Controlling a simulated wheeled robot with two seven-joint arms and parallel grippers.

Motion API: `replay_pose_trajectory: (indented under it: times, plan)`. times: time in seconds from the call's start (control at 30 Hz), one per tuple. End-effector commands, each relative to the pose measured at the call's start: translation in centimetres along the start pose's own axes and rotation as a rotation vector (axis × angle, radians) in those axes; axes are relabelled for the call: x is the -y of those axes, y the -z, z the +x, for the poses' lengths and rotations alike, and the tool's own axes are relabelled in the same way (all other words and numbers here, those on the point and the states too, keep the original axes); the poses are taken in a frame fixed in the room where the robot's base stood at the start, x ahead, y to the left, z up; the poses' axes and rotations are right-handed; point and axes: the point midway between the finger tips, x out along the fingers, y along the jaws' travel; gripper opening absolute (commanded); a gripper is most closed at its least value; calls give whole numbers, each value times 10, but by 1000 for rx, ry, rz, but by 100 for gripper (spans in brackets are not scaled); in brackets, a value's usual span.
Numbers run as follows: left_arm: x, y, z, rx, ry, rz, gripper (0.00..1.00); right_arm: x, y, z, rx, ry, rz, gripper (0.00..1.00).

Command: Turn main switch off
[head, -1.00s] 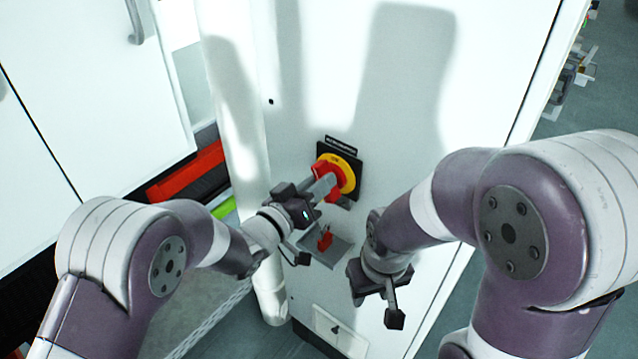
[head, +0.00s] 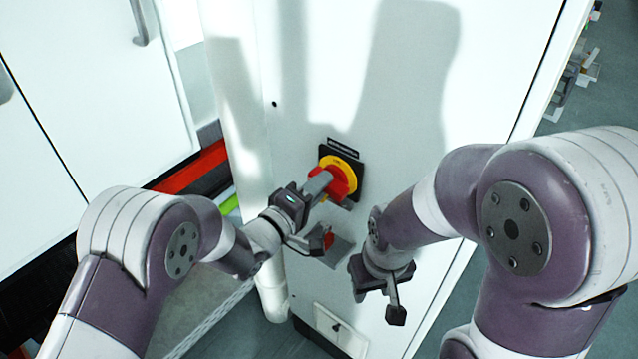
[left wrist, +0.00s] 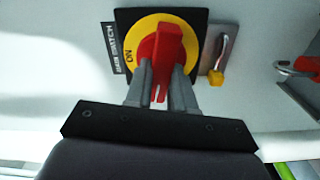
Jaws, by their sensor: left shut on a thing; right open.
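The main switch has a red handle (head: 341,185) on a yellow disc (head: 346,166) and a black square plate on the white cabinet. In the left wrist view the red handle (left wrist: 162,50) lies crosswise to the "ON" mark on the yellow disc (left wrist: 138,45). My left gripper (head: 322,184) is shut on the handle, with its grey fingers (left wrist: 160,88) on either side of it. The fingers hide part of the handle. My right gripper (head: 382,298) is open and empty, below and to the right of the switch, in front of the cabinet.
A small grey shelf (head: 338,255) with a red padlock (head: 327,239) sits below the switch, close to my left gripper. A white pipe (head: 240,130) runs up at the left. The cabinet face (head: 400,100) above the switch is clear.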

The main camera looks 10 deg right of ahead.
Motion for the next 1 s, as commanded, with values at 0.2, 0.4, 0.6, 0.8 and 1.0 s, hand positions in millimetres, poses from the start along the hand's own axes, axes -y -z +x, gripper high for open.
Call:
replay_pose_trajectory:
  times: [0.2, 0.4, 0.6, 0.8, 1.0]
  plan:
    - [-3, 2, 1, -4, -9, -116, 0, 0, 0, -4, 0, 0, 0, 43]
    - [-2, 2, 1, -4, -9, -178, 0, 0, 1, -6, 0, 0, 0, 43]
    - [-2, 2, 1, -4, -9, -201, 0, 0, 1, -6, 0, 0, 0, 43]
    - [-2, 2, 1, -4, -9, -204, 0, 0, 1, -6, 0, 0, 0, 43]
    - [-2, 2, 1, -4, -9, -204, 33, 0, 1, -6, 0, 0, 0, 43]
